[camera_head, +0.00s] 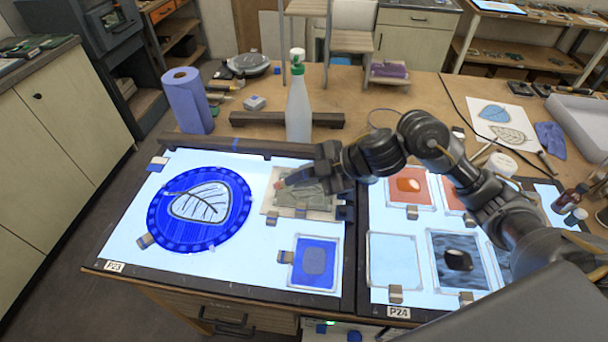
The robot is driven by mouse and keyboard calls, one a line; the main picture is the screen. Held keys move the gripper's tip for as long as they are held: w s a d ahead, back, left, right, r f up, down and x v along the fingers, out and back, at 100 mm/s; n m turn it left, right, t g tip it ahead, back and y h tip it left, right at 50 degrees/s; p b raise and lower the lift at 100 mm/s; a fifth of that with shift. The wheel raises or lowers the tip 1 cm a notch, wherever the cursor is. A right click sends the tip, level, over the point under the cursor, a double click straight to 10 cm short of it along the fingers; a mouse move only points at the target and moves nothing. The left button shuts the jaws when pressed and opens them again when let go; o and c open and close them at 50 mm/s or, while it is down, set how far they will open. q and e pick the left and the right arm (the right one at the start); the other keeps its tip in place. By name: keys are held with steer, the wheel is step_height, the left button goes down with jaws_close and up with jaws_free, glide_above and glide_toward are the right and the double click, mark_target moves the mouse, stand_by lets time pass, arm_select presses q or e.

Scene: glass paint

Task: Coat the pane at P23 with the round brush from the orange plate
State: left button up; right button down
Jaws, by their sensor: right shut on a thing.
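The P23 light panel (125,240) lies at the left. On it are a round blue glass pane (235,222) with a leaf drawing and a small beige tile (268,205) with a grey-green patch. My right gripper (290,182) comes in from the right over that tile. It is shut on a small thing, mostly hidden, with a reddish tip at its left. I cannot tell whether it touches the tile. The orange plate (424,199) lies on the right panel with a pale-and-brown oval thing (408,185) on it. My left gripper is out of view.
A small blue plate (330,277) lies in front of the tile. The P24 panel (430,302) also holds a pale blue plate (393,258) and a dark plate (473,272). A bottle (298,110) and a blue roll (188,103) stand behind the panels.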

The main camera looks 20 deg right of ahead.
steer(key=shift+f, duration=0.1)
stand_by(0.3)
steer(key=shift+s+d, duration=0.35)
steer(key=shift+d, duration=0.4)
steer(key=shift+s+d, duration=0.35)
steer(key=shift+d, duration=0.35)
steer(key=shift+d+f, duration=0.1)
steer(key=shift+s+d, duration=0.35)
steer(key=shift+d, duration=0.3)
steer(key=shift+s+d, duration=0.3)
steer(key=shift+d, duration=0.3)
steer(key=shift+d, duration=0.15)
